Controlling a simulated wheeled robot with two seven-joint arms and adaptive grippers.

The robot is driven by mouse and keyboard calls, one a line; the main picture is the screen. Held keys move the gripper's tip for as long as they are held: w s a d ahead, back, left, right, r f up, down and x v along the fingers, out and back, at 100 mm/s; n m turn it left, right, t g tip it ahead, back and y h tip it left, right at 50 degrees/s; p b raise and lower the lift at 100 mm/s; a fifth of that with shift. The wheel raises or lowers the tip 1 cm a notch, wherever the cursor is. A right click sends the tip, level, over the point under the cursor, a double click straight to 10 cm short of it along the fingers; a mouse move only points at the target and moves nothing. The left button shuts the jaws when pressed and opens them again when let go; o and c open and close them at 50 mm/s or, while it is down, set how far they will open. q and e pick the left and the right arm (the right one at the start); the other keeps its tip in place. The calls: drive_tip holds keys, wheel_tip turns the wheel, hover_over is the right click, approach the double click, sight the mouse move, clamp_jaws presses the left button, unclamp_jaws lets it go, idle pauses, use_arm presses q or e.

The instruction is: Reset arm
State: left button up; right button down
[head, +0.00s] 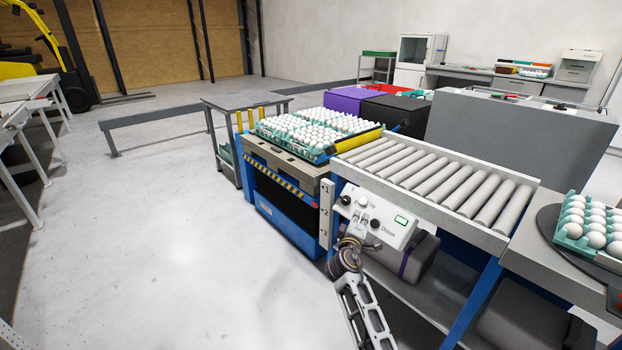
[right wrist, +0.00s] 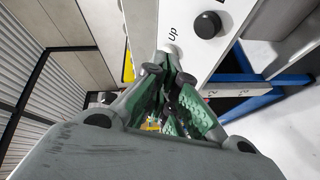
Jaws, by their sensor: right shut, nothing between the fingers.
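My right arm comes in from the bottom in the head view. Its gripper (head: 357,226) is shut and empty in front of the white control panel (head: 384,235), which has dark knobs and the labels Up and Down. In the right wrist view my right gripper (right wrist: 170,62) shows its fingers together, close to the white panel (right wrist: 218,22) near the Up label and a dark knob. I cannot tell if it touches the panel. My left gripper is not in view.
Egg trays (head: 287,141) stand on the blue machine left of the roller conveyor (head: 440,180). Another egg tray (head: 571,238) sits at the right on a dark round plate (head: 547,222). A grey table (head: 246,101) stands behind. The floor at left is clear.

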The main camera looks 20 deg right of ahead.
drive_tip(key=shift+s+f, duration=0.1)
